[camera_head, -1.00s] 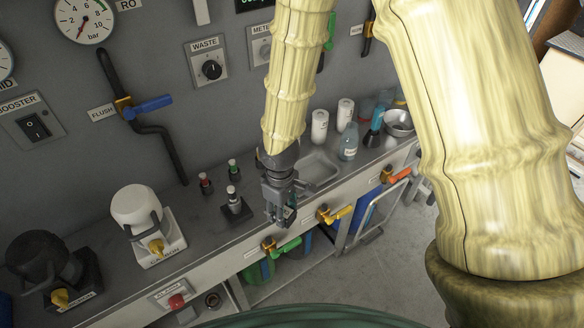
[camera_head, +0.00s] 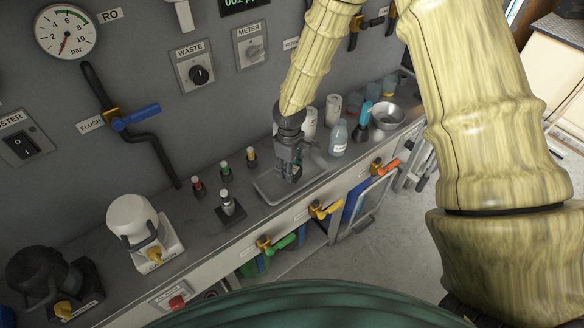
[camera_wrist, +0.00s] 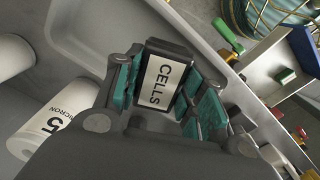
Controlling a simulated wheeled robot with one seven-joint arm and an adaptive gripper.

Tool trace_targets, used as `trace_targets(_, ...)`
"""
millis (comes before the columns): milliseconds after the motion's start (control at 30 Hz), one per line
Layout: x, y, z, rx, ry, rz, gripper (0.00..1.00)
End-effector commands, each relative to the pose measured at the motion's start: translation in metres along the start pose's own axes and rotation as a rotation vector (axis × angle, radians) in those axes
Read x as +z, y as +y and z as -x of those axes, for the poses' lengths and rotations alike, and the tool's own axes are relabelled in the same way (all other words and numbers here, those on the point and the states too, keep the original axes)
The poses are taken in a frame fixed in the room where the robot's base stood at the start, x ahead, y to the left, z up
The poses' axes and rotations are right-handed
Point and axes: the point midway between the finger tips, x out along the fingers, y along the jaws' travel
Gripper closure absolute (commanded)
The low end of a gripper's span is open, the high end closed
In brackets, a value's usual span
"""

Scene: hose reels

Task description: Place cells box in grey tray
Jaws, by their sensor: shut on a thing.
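The cells box (camera_wrist: 163,82) is a dark box with a white label reading CELLS. In the wrist view it sits between the teal finger pads of my gripper (camera_wrist: 166,95), which is shut on it. In the head view my gripper (camera_head: 293,176) points down over the grey tray (camera_head: 270,189), a shallow rectangular tray on the counter. The box is mostly hidden by the fingers there. The tray's pale rim (camera_wrist: 55,35) also shows in the wrist view. I cannot tell the exact gap between box and tray floor.
Left of the tray stand small vials (camera_head: 226,171) and a black stand (camera_head: 230,208). To the right are white cartridges (camera_head: 333,108), a clear bottle (camera_head: 338,138) and a metal bowl (camera_head: 387,115). Valve handles (camera_head: 325,210) stick out along the counter front.

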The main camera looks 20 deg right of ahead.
Motion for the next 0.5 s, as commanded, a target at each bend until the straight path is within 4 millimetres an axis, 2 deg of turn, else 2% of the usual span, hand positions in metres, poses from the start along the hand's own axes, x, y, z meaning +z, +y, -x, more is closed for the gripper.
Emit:
trace_targets(267,-0.002,0.02,-0.001,-0.001,0.001,-0.003,0.85)
trace_targets(500,-0.002,0.018,-0.026,0.0,-0.002,0.0,0.85)
